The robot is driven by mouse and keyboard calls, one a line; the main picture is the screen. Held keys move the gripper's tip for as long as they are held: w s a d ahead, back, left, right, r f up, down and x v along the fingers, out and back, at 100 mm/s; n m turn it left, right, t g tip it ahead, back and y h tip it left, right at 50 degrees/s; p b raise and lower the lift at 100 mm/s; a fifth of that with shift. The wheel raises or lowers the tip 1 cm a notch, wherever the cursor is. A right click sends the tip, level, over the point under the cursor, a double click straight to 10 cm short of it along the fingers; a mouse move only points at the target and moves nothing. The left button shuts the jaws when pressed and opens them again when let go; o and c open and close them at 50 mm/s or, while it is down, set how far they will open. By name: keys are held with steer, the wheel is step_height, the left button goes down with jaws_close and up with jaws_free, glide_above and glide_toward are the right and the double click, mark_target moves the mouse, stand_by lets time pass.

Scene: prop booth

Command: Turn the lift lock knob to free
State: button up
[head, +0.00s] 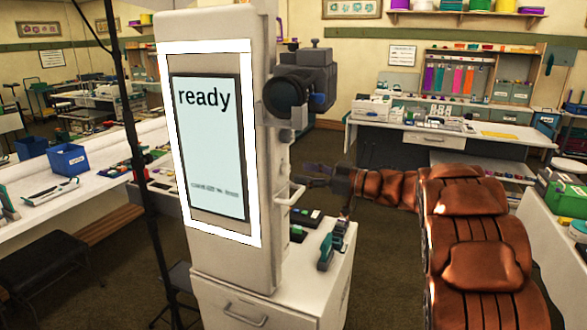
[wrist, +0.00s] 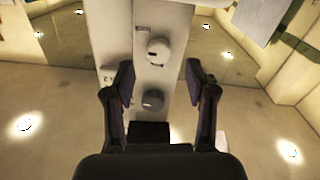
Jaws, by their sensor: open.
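In the wrist view a pale column side carries two round knobs, a light one (wrist: 158,48) above and a dark grey one (wrist: 152,99) below. I cannot read any marking that tells which is the lift lock knob, nor its setting. My gripper (wrist: 159,74) is open, with its fingers spread to either side of the line of the knobs and nothing between them that I can see held.
The column's front has a screen (head: 210,150) reading "ready". A black camera (head: 300,85) juts from its right side above my gripper. A white cabinet (head: 270,300) with tools on top is below. A black pole (head: 135,160) stands left. Benches line the walls.

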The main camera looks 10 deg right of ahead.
mark_target(289, 170)
steer(key=shift+p+x, duration=0.45)
steer(key=shift+x, duration=1.65)
jaws_close()
